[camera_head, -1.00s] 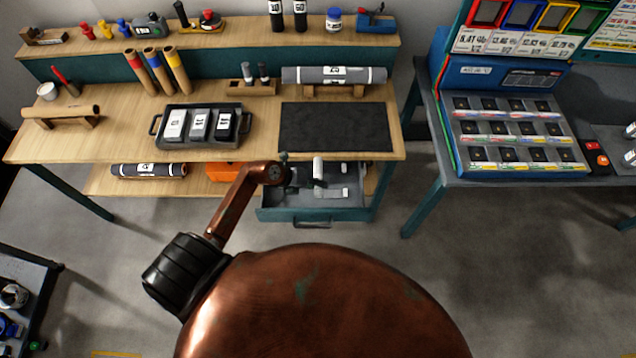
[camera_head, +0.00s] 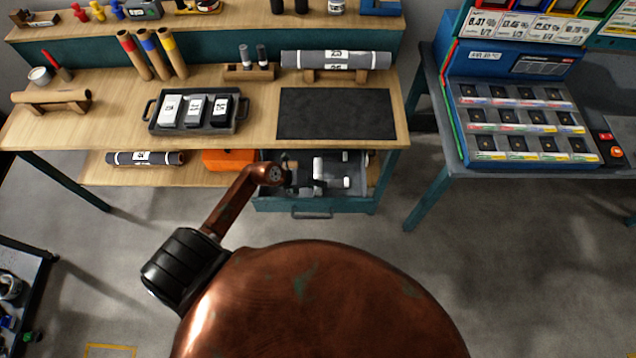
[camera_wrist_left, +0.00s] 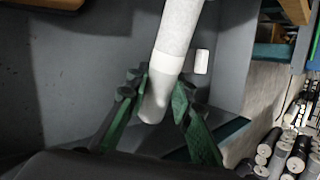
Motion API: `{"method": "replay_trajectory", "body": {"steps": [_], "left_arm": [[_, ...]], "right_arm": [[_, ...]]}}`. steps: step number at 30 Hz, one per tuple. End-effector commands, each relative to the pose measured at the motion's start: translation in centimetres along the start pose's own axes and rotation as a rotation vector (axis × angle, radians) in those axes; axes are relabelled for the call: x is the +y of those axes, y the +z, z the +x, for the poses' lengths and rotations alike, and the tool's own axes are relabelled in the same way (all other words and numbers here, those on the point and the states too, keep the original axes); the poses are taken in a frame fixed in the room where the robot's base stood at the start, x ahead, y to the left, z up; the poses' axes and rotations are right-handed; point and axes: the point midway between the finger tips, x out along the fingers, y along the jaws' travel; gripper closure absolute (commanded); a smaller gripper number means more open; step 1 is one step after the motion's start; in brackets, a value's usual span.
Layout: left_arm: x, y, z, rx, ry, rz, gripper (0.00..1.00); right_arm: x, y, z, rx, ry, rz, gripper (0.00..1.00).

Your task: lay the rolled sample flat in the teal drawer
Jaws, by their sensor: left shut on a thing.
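The teal drawer (camera_head: 275,205) is pulled open under the right part of the wooden bench, with a grey inside. My left gripper (camera_wrist_left: 160,100) has its green-padded fingers on either side of the lower end of a pale grey-white roll (camera_wrist_left: 179,28), shut on it. The roll runs up and away from the fingers in the left wrist view. In the head view the left gripper (camera_head: 300,180) is small and dark in the drawer's opening, partly behind my arm, beside the white roll (camera_head: 317,168). I cannot tell whether the roll touches the drawer floor.
A small white block (camera_wrist_left: 202,62) lies beside the roll. A dark mat (camera_head: 337,113) and a tray of sample packs (camera_head: 196,130) are on the bench top above. An orange thing (camera_head: 230,160) sits on the lower shelf left of the drawer.

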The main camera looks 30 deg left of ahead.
Motion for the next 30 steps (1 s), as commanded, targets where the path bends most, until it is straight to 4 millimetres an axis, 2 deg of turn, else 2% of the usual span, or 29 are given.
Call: {"method": "replay_trajectory", "body": {"steps": [14,15,23,30], "left_arm": [[0.45,-0.45,0.62,0.005,0.001,0.000,1.00],[0.46,-0.48,0.63,0.006,0.002,0.000,0.77],[0.42,-0.47,0.63,0.005,0.001,0.000,0.59],[0.42,-0.33,0.55,0.003,0.001,0.000,0.58]], "right_arm": [[0.24,0.26,0.37,-0.004,0.002,-0.001,0.58],[0.24,0.27,0.38,-0.004,0.002,-0.001,0.58],[0.23,0.27,0.38,-0.004,0.002,-0.001,0.58],[0.21,0.27,0.37,-0.003,0.002,-0.001,0.58]]}}
